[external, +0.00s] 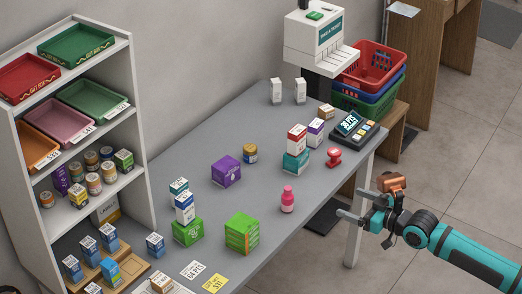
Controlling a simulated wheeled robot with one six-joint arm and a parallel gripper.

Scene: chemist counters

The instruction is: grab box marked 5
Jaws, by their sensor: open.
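No box with a readable 5 shows; the markings are too small to read here. Candidate boxes stand on the grey counter (262,203): a bright green box (242,234) near the front edge, a darker green box (188,232) with a blue-and-white box (185,208) on top, a purple box (226,171), and a teal box (295,162) with a red-and-white box (297,139) above it. A white-and-purple box (315,132) stands beside these. My gripper (348,202) is open and empty, off the counter's right side, its fingers pointing left towards it.
A pink bottle (288,200) and a red stamp-like object (334,157) stand near the counter's right edge. A payment terminal (358,129) is at the far right end. A shelf unit (137,120) with trays and jars borders the left. Open floor lies around my arm.

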